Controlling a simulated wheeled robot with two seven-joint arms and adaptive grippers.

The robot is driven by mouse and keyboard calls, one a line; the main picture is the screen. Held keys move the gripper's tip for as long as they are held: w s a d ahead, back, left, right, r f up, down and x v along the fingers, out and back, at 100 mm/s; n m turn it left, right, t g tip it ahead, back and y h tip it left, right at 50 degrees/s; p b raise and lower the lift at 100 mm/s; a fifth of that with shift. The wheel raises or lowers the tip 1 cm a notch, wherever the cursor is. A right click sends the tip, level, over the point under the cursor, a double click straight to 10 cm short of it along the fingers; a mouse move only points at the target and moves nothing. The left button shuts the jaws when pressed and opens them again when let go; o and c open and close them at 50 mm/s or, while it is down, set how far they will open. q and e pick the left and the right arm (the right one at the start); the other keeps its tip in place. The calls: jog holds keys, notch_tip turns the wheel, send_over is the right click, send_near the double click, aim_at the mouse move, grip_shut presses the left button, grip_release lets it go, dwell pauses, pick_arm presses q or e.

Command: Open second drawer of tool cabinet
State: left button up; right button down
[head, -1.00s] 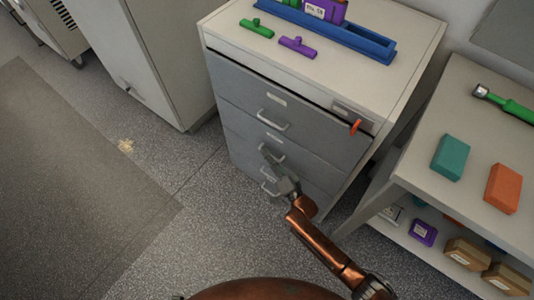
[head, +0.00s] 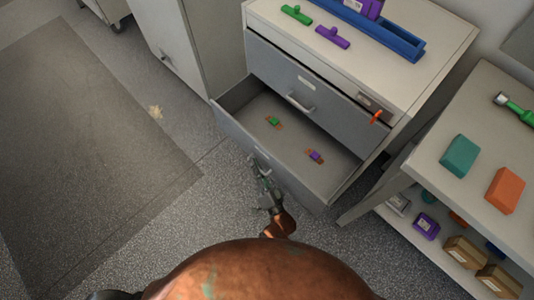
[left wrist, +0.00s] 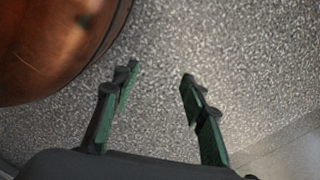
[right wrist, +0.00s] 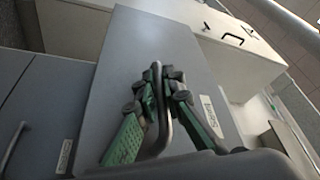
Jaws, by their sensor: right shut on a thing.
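The tool cabinet (head: 400,85) is grey-white with grey drawers. Its second drawer (head: 296,185) stands well open in the head view, directly below the closed top drawer (head: 320,95). A small green item (head: 273,121) and a small purple item (head: 315,155) lie inside it. My right gripper (head: 258,165) is at the front of the open drawer. In the right wrist view, its green-padded fingers (right wrist: 162,90) are shut around the metal drawer handle (right wrist: 164,135). My left gripper (left wrist: 158,80) is open and empty above the floor in the left wrist view.
On the cabinet top are a green piece (head: 297,14), a purple piece (head: 333,37) and a blue tray (head: 405,47). An orange key-like part (head: 376,117) sticks out beside the top drawer. A shelf table (head: 435,185) stands at right.

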jog(key=s+a, duration=0.4)
jog(key=s, duration=0.1)
jog(key=shift+s+a, duration=0.25)
jog(key=shift+f, duration=0.1)
jog(key=c, duration=2.3)
grip_release()
